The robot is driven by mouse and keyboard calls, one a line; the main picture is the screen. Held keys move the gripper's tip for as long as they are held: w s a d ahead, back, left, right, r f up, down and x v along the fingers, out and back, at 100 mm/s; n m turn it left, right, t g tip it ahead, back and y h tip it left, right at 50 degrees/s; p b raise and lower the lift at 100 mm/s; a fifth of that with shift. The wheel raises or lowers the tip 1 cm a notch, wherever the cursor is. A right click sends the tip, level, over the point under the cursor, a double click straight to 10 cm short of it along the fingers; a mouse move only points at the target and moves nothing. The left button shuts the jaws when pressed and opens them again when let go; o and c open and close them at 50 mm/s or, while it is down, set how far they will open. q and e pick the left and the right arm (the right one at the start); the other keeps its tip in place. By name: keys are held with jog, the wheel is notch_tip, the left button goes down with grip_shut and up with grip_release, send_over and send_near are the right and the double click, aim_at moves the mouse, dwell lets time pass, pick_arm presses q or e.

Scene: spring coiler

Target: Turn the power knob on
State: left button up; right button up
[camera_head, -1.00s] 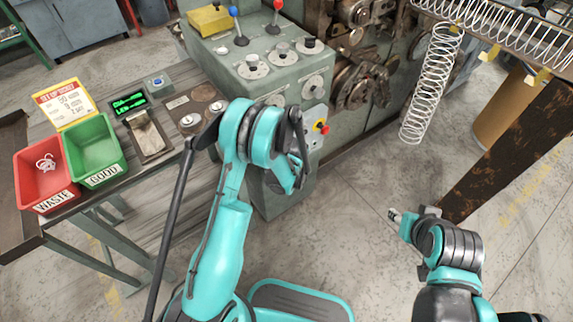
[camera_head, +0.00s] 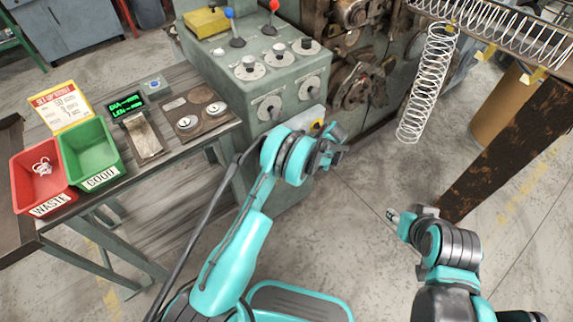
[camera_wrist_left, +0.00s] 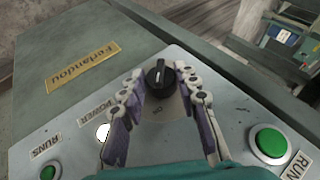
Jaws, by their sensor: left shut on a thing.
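The power knob (camera_wrist_left: 157,76) is a black round knob with a white pointer line on a grey panel in the left wrist view. The label POWER and a white lamp (camera_wrist_left: 102,131) are left of it. My left gripper (camera_wrist_left: 160,84) has one finger on each side of the knob and is shut on it. In the head view my left gripper (camera_head: 334,142) is at the cabinet's front, and the arm hides the knob. My right gripper (camera_head: 392,214) hangs over the floor at the right, too small to show whether it is open.
Green buttons (camera_wrist_left: 270,141) marked RUNS sit on the panel. The control cabinet (camera_head: 262,75) carries dials and levers. A side table (camera_head: 180,160) holds a red bin (camera_head: 38,190) and a green bin (camera_head: 88,152). A wire spring (camera_head: 425,85) hangs at the upper right.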

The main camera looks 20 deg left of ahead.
pick_arm(q)
jog(key=shift+y, duration=0.3)
jog(key=o, duration=1.2)
jog(key=shift+c, duration=0.2)
jog(key=v, duration=1.2)
jog(key=shift+w, duration=0.2)
